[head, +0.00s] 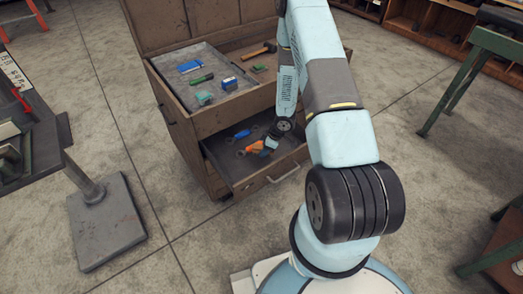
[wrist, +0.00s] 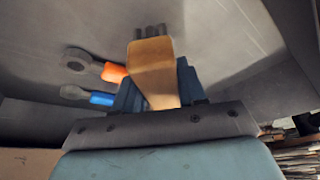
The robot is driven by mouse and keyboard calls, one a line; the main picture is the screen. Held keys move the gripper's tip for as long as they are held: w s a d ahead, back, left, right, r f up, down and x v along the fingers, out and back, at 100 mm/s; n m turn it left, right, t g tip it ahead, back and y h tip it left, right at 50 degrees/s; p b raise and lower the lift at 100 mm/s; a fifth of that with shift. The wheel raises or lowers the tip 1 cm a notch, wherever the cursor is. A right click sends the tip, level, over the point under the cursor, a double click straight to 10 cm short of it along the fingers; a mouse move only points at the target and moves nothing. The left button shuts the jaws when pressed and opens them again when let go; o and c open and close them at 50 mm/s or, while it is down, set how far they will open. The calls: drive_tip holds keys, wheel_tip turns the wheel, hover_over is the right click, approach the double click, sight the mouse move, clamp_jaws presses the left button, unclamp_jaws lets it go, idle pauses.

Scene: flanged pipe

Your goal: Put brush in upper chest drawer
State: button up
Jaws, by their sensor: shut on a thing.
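The chest (head: 213,118) stands ahead, its upper open drawer (head: 282,167) pulled out below the top tray. My gripper (head: 271,139) reaches down into this drawer. In the wrist view my gripper (wrist: 158,92) is shut on the brush (wrist: 152,62), a flat tan wooden piece with dark prongs or bristles at its far end. The drawer floor (wrist: 225,40) lies close behind the brush; I cannot tell whether they touch. In the head view the brush is small and partly hidden by my gripper.
In the drawer, an orange-handled wrench (wrist: 112,73) and a blue-handled wrench (wrist: 100,98) lie left of the brush. The top tray (head: 222,65) holds small tools and a hammer (head: 258,52). A bench (head: 30,125) stands left, a green-legged table (head: 470,75) right.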

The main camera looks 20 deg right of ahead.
drive_tip(key=shift+f, duration=0.2)
drive_tip(key=o, duration=0.9)
drive_tip(key=shift+o, duration=0.2)
drive_tip(key=shift+r, duration=0.1)
